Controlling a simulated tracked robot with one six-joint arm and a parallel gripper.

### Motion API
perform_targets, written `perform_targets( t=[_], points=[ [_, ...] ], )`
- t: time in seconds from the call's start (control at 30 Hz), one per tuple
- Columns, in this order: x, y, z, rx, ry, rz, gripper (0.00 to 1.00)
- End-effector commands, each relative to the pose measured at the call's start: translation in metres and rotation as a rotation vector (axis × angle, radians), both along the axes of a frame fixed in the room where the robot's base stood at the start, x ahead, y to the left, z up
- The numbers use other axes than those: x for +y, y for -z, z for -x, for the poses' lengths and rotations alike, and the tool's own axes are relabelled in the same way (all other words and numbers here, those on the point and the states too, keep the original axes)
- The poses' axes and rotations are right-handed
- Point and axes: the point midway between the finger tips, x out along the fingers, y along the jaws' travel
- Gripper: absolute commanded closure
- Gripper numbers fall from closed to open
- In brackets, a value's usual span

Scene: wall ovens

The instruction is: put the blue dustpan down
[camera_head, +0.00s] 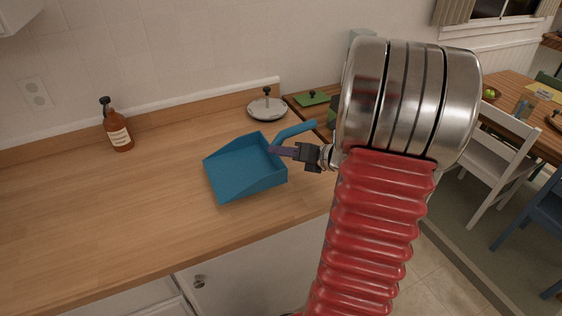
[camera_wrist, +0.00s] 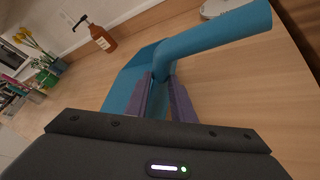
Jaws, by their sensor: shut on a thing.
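The blue dustpan (camera_head: 243,168) is over the wooden counter in the head view, near its right part, with its handle (camera_head: 294,131) rising to the right. My gripper (camera_head: 274,150) reaches it from the right and is shut on it at the base of the handle. In the wrist view the purple fingers of my gripper (camera_wrist: 168,92) sit on both sides of the dustpan's handle (camera_wrist: 215,38), and the pan (camera_wrist: 133,80) lies beyond them. I cannot tell whether the pan's underside touches the counter.
The wooden counter (camera_head: 90,215) has wide free room left of the dustpan. A brown bottle (camera_head: 118,132) stands near the wall. A lid with a black knob (camera_head: 267,108) lies behind the dustpan. A green board (camera_head: 312,99) is farther right.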

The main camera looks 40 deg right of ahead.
Motion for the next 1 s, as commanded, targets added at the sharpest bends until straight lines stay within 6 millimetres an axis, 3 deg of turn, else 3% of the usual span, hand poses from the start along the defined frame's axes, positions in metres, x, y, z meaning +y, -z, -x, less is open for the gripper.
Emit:
perform_targets(
  t=[0.27, 0.63, 1.0],
  points=[
    [0.0, 0.001, 0.0, -0.001, -0.001, 0.0, 1.0],
    [0.001, 0.035, -0.001, -0.001, -0.001, -0.002, 1.0],
    [0.001, 0.038, -0.001, 0.0, -0.002, -0.001, 1.0]
  ],
)
